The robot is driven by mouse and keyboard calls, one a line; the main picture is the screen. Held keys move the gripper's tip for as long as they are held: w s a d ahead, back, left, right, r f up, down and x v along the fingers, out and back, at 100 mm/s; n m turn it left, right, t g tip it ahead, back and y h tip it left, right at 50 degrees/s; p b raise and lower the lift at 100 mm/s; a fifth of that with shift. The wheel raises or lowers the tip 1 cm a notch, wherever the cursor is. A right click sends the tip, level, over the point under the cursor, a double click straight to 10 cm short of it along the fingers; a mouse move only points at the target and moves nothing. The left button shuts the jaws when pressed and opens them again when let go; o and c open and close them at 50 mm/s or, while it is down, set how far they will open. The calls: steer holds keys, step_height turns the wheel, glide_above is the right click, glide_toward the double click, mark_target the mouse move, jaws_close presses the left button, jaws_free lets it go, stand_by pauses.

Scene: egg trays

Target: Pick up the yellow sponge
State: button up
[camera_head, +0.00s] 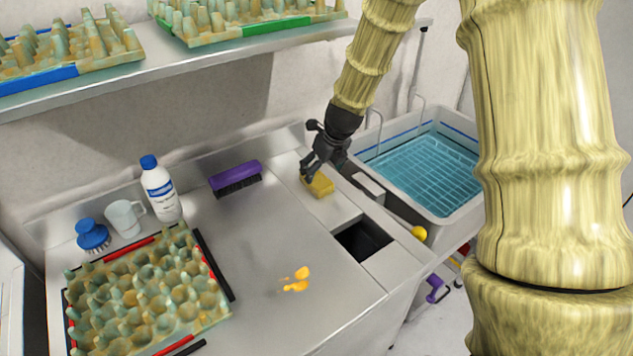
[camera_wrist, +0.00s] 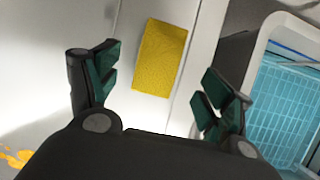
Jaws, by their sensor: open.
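The yellow sponge (camera_head: 320,187) lies flat on the metal counter in the head view, left of the blue basin. My gripper (camera_head: 308,172) is right above and behind it, and its dark fingers cover part of the sponge's far edge. In the wrist view the yellow sponge (camera_wrist: 160,57) shows whole, just beyond and between the fingertips. My gripper (camera_wrist: 158,75) is open there, with its green-padded fingers spread wide and nothing between them. The fingers do not appear to touch the sponge; the exact height gap cannot be told.
A basin (camera_head: 460,205) with a blue rack stands to the right. A dark square opening (camera_head: 362,240) is in front of the sponge. A purple brush (camera_head: 235,177), white bottle (camera_head: 160,188), mug (camera_head: 124,218) and egg tray (camera_head: 150,290) stand left. Yellow spill (camera_head: 297,280) lies mid-counter.

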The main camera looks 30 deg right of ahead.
mark_target(317, 178)
steer(key=shift+p+x, duration=0.65)
steer(key=shift+x, duration=1.3)
steer(key=shift+w+f, duration=0.2)
steer(key=shift+f, duration=0.25)
steer(key=shift+f, duration=0.25)
steer(key=shift+c, duration=0.4)
steer(key=c, duration=1)
